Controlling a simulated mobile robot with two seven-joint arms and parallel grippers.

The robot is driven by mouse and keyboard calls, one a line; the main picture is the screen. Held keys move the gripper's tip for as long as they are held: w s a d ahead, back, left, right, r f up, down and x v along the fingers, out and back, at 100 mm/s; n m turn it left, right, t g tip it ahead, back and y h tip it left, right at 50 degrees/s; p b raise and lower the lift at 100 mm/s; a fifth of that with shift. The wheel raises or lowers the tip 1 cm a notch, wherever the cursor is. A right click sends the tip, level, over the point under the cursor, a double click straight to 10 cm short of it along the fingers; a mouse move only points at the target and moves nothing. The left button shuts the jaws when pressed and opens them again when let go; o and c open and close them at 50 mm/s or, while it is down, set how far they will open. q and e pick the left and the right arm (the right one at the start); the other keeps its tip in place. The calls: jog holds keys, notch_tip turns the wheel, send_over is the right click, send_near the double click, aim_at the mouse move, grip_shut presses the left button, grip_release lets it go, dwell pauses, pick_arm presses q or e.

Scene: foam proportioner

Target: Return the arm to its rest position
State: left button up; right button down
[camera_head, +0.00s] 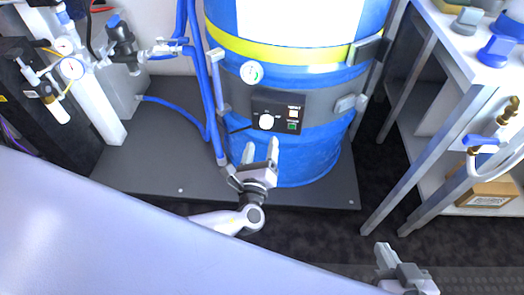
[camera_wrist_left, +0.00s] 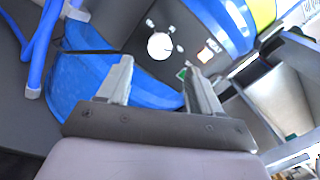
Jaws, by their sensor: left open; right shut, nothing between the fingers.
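My left gripper (camera_head: 260,153) is open and empty in front of the blue drum (camera_head: 310,160), just below its black control box (camera_head: 277,111). In the left wrist view its two fingers (camera_wrist_left: 158,85) stand apart with nothing between them. The control box has a white knob (camera_head: 266,121), an orange-lit switch and a green switch; the knob (camera_wrist_left: 160,46) shows beyond the fingers in the wrist view. The fingertips look apart from the knob, though the exact gap is hard to tell. My right gripper (camera_head: 383,256) is at the bottom right, low over the dark floor, shut and empty.
The drum stands on a dark platform (camera_head: 150,170). Blue hoses (camera_head: 205,95) run down its left side, near my left gripper. Gauges and valves (camera_head: 72,68) are at the upper left. A metal-framed shelf (camera_head: 425,120) with a cardboard box (camera_head: 487,191) is at the right.

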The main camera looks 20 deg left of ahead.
jog(key=shift+r, duration=0.1)
dwell(0.5)
